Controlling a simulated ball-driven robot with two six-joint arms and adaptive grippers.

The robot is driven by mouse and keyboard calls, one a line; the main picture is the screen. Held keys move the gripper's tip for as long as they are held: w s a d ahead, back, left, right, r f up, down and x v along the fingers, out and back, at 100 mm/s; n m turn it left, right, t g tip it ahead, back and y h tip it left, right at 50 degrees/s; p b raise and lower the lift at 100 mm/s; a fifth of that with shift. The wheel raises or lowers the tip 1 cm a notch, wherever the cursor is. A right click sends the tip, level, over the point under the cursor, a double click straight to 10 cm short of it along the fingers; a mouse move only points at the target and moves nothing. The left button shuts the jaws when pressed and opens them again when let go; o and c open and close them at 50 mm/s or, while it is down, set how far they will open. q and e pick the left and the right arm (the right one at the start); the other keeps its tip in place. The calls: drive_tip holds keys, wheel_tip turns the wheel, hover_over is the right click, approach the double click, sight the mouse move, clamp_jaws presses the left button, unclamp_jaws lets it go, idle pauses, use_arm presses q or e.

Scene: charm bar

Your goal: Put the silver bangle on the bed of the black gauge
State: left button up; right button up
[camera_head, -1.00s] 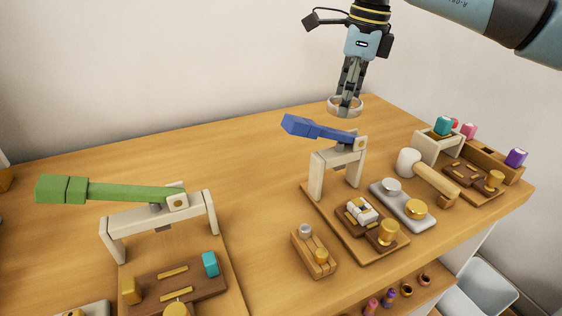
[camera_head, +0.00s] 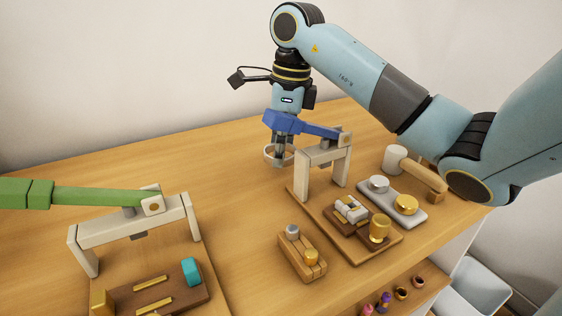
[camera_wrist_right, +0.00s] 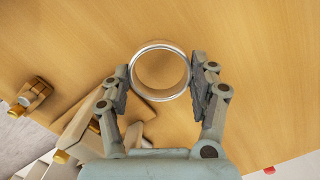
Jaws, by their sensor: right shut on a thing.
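The silver bangle (camera_head: 267,154) is a thin round ring. My right gripper (camera_head: 280,160) is shut on it and holds it just behind and left of the blue-levered press. In the right wrist view the bangle (camera_wrist_right: 160,98) sits between the two fingers of the right gripper (camera_wrist_right: 160,70), with bare wood seen through it. The blue lever partly hides my right gripper in the head view. I cannot make out a black gauge in either view. My left gripper is not in view.
The blue lever (camera_head: 300,124) crosses in front of my right gripper, on a pale frame (camera_head: 309,178). A green-levered press (camera_head: 110,238) stands at left. A mallet (camera_head: 410,168) and grey tray (camera_head: 413,219) lie at right. The table between the presses is largely clear.

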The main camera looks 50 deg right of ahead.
wheel_tip(320, 180, down, 2)
drive_tip(key=shift+f, duration=0.45)
drive_tip(key=o, duration=1.1)
drive_tip(key=shift+r, duration=0.1)
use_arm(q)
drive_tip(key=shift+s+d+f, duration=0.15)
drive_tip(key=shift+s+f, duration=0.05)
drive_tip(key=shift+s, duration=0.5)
use_arm(e)
drive_tip(key=shift+o, duration=0.2)
